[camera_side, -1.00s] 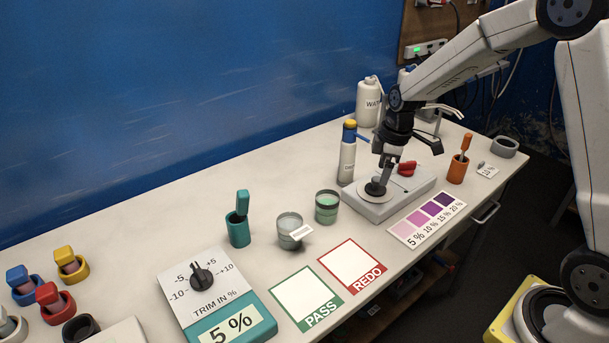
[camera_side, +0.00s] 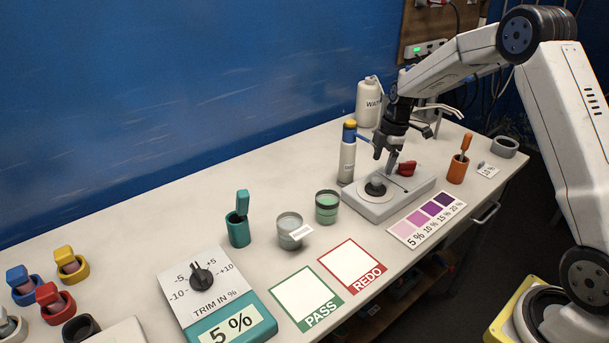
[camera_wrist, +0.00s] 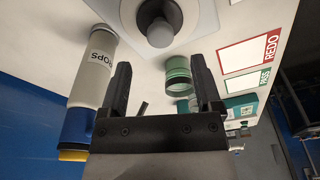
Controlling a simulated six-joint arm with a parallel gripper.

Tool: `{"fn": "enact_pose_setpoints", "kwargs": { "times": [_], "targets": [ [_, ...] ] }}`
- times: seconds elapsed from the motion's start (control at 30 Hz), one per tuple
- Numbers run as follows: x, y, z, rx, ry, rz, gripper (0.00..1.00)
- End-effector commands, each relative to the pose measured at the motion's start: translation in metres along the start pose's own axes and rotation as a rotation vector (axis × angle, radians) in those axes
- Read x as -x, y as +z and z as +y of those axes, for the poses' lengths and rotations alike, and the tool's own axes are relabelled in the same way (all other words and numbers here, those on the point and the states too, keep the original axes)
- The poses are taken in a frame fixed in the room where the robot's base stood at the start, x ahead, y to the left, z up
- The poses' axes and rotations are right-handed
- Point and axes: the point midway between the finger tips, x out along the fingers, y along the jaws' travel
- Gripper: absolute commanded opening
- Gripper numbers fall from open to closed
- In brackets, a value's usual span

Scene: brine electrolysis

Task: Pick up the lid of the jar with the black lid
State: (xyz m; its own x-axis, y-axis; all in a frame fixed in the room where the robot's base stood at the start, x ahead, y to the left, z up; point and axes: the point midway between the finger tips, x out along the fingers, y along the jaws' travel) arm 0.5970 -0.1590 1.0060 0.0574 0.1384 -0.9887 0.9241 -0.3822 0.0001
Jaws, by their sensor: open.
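A black round piece with a grey knob on top (camera_side: 376,187) sits on the pale disc of a grey device (camera_side: 405,197). It looks like a black lid, but I cannot tell whether a jar is under it. In the wrist view this piece (camera_wrist: 158,22) is at the top middle, beyond my fingertips. My gripper (camera_side: 385,161) is open and empty, just above and slightly right of it in the side view. In the wrist view my gripper's fingers (camera_wrist: 162,85) are spread with nothing between them. A black cup (camera_side: 80,328) is partly cut off at the lower left.
A drops bottle (camera_side: 347,158) stands close behind the device. A green-rimmed jar (camera_side: 327,207) and a grey jar (camera_side: 289,232) stand left of it. A red switch (camera_side: 406,168) and an orange holder (camera_side: 458,170) are to the right. The PASS card (camera_side: 303,298) lies in front.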

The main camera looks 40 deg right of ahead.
Motion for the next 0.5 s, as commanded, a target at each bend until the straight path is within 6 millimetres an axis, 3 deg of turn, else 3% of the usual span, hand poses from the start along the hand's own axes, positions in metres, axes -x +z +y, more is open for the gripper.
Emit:
{"fn": "enact_pose_setpoints", "kwargs": {
  "times": [0.5],
  "targets": [
    [-0.022, 0.0, -0.001, -0.001, -0.002, 0.0, 0.82]
  ]
}}
